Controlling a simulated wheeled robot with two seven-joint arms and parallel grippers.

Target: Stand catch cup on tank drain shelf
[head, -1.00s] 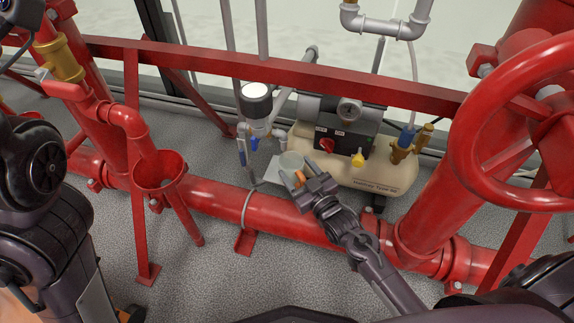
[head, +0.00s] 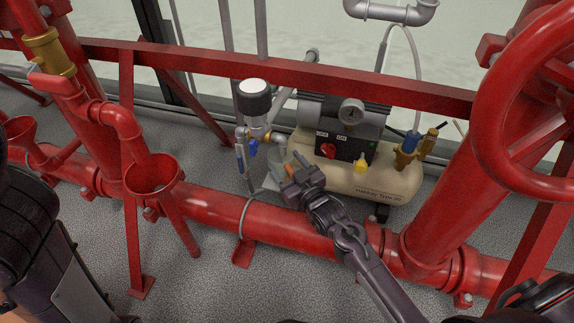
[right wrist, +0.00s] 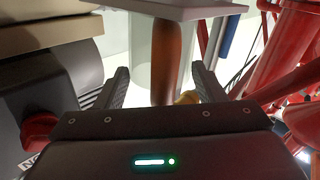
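The catch cup (head: 279,163) is a pale, see-through cup with an orange-brown handle. It is upright at the small grey shelf (head: 268,184) beside the compressor, under the black-topped drain valve (head: 254,98). My right gripper (head: 291,170) is at the handle side and partly hides the cup. In the upside-down right wrist view, the handle (right wrist: 166,62) is between my open fingers (right wrist: 160,75), with gaps on both sides. The pale cup body (right wrist: 144,50) is behind it, and the shelf edge (right wrist: 180,9) covers the handle's foot. My left gripper is out of view.
The beige compressor tank (head: 365,182) with a red switch (head: 327,150) is just right of my right gripper. A red pipe (head: 285,226) runs below my forearm. A red funnel (head: 153,178) stands left, a red handwheel (head: 490,120) right.

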